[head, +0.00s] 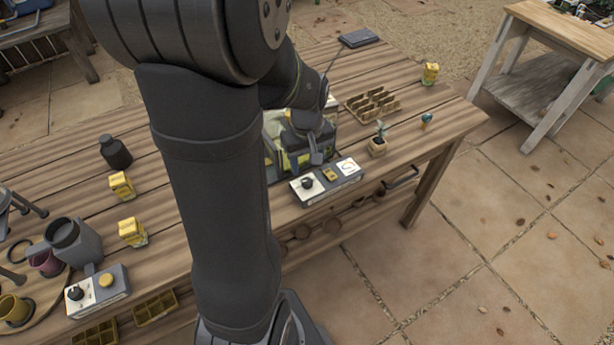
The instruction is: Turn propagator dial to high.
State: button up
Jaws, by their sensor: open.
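A grey control box (319,194) with white panels sits near the front edge of the wooden bench, in front of a clear-sided box (271,128) with green and yellow inside, which looks like the propagator. On the control box are a black dial (307,183) at the left, a yellow control (330,175) in the middle and a white marked panel (348,168) at the right. The dial's pointer setting is too small to read. My gripper (316,157) is open, just behind and above the control box, apart from the dial. My arm hides part of the clear box.
A second control box (98,291) with a black dial and yellow button stands at the left, by a grey pot (75,242). Yellow packets (121,186), a small potted plant (377,145) and a divided tray (372,104) stand on the bench. The bench's right end is mostly clear.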

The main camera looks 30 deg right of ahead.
aim_at(307, 181)
notch_tip(307, 181, down, 7)
jog(key=shift+r, duration=0.1)
jog(key=shift+c, duration=0.2)
jog(key=c, duration=0.9)
